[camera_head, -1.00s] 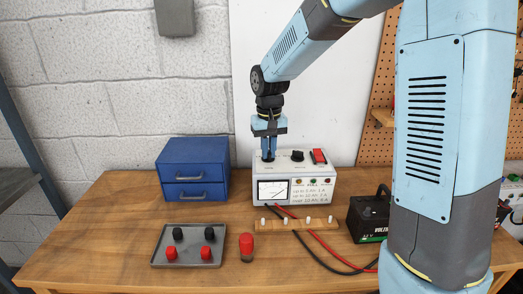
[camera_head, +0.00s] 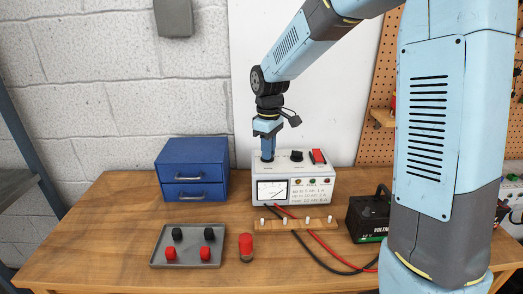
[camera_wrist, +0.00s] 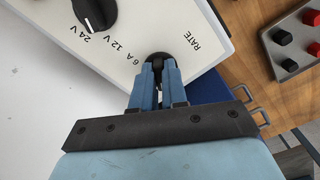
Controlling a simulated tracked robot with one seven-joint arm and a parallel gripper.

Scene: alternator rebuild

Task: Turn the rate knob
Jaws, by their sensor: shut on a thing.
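The rate knob (camera_wrist: 159,58) is a dark round knob on top of the white charger box, beside the printed word RATE in the wrist view. My gripper (camera_wrist: 158,76) points down on it, with its fingers closed around the knob, which they partly hide. In the head view my gripper (camera_head: 267,158) stands at the top left of the charger (camera_head: 312,190). The rate knob is hidden behind the fingers there.
A second black knob (camera_head: 296,156) and a red switch (camera_head: 317,156) sit right of my gripper. A blue drawer unit (camera_head: 193,169) stands left. A tray (camera_head: 160,255) with red and black caps, a wooden strip (camera_head: 297,225) and cables lie in front.

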